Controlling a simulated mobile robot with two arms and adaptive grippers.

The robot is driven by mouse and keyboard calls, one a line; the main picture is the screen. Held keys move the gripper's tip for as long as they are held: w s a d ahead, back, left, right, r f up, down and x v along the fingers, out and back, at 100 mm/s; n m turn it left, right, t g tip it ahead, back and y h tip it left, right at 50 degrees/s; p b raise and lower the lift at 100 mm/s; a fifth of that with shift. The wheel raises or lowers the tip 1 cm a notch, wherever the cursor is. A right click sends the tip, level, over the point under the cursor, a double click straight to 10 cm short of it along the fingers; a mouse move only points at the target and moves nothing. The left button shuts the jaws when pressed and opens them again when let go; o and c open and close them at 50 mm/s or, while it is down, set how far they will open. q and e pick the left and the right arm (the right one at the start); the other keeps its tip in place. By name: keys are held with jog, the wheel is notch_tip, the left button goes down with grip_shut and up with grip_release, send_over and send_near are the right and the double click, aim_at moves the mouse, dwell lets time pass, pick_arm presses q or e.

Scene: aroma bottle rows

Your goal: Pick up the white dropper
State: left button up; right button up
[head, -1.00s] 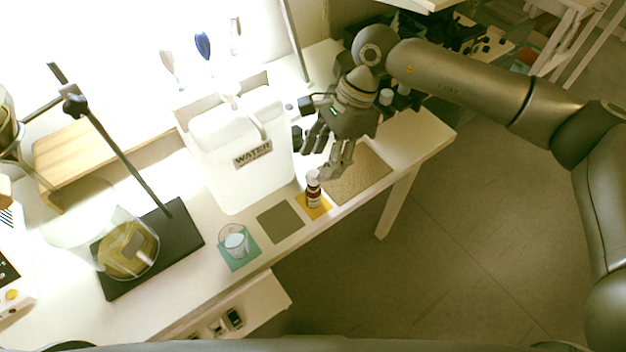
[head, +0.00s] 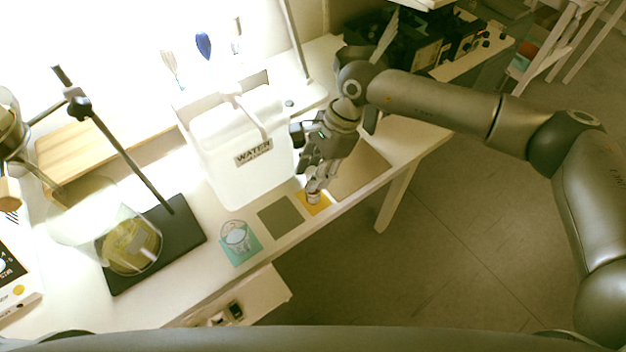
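In the head view a small bottle (head: 313,198) stands on or just above a yellow mat (head: 323,207) at the table's front edge. Only a pale lower piece of it shows. Its upper part, where a white top showed earlier, is hidden behind my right gripper (head: 314,186). The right gripper points down at the bottle with its fingers around or in front of it. I cannot tell whether the fingers touch or close on the white top. My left gripper is not in view.
A white WATER container (head: 222,165) stands close left of the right gripper. A glass beaker (head: 235,238) sits on a green mat. An empty grey-brown mat (head: 281,218) lies between. A black stand (head: 183,235) holds a flask at left.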

jog(key=shift+c, duration=0.9)
jog(key=shift+r, duration=0.3)
notch_tip(320, 180, up, 10)
jog(key=shift+f+b, duration=0.25)
jog(key=shift+b, duration=0.7)
jog(key=shift+f, duration=0.15)
jog(key=shift+f+b, duration=0.9)
jog(key=shift+b, duration=0.1)
jog(key=shift+o, duration=0.2)
